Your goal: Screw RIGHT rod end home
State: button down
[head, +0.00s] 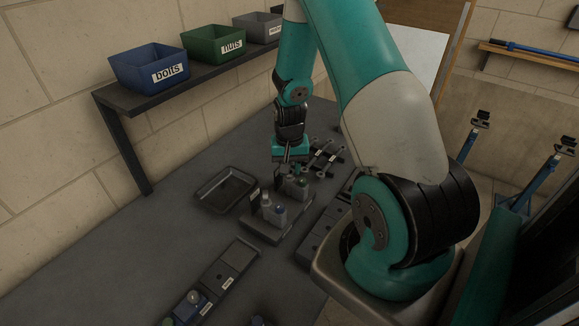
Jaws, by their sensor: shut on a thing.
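My gripper (289,157) points down over the far part of the dark bench and is small in the head view. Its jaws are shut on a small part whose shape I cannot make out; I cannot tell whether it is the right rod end. Two slim grey rods with ring-like ends (326,154) lie side by side on dark supports just right of my gripper. Which of their ends is the right rod end, and how far any thread is in, is too small to tell.
A black tray (225,207) and a holder with small bottles (247,228) stand nearer than my gripper. A long dark labelled rack (240,258) lies in front. Blue bolts (118,74), green nuts (190,57) and grey (252,39) bins sit on a shelf (112,95) above the bench's left side.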

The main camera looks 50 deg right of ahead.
jog(key=m, duration=0.5)
jog(key=m, duration=0.4)
jog(key=shift+m, duration=0.7)
jog(key=shift+w, duration=0.1)
jog(key=m, duration=0.3)
jog(key=shift+m, duration=1.1)
